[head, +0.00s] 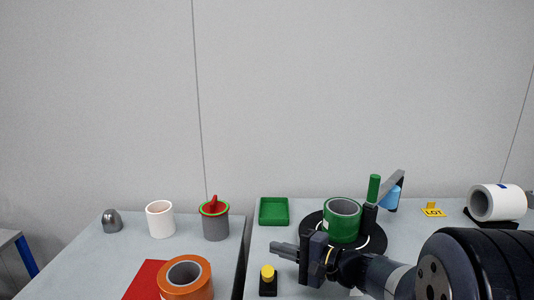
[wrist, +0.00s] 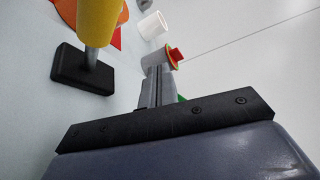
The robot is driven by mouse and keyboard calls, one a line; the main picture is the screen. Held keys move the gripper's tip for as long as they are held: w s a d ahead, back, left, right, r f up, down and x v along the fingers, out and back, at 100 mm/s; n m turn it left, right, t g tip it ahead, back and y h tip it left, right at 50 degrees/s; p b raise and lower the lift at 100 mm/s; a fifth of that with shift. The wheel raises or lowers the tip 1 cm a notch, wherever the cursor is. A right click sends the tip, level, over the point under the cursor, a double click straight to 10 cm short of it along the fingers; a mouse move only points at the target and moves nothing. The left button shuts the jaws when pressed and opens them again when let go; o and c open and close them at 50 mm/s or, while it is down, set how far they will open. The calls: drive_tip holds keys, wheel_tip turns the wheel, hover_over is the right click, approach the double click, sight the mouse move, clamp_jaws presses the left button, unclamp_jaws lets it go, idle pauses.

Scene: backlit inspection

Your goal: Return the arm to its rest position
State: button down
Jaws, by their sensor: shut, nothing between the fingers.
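My gripper (head: 274,247) is shut and empty in the head view. It points left, above the right-hand table, in front of the green tape roll and just above a yellow-topped post (head: 267,273) on a black base. In the wrist view my gripper (wrist: 157,78) shows its two grey fingers together. The yellow post (wrist: 97,18) looms close at the upper left there. My arm reaches in from the lower right of the head view, its dark rounded links covering part of the table.
A green tape roll (head: 342,220) sits on a black disc (head: 312,222) beside a green-handled stand (head: 373,190). A green tray (head: 274,211) lies behind my gripper. A grey cup (head: 216,227), white cup (head: 160,221) and orange roll (head: 185,279) stand left, across a gap between tables.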

drive_tip(key=shift+w+m+g+p, duration=0.3)
drive_tip(key=shift+w+m+p, duration=0.25)
drive_tip(key=shift+p, duration=1.45)
drive_tip(key=shift+f+m+p, duration=0.25)
drive_tip(key=shift+p, duration=0.35)
drive_tip(key=shift+f+h, duration=0.1)
drive_tip(key=shift+h, duration=0.2)
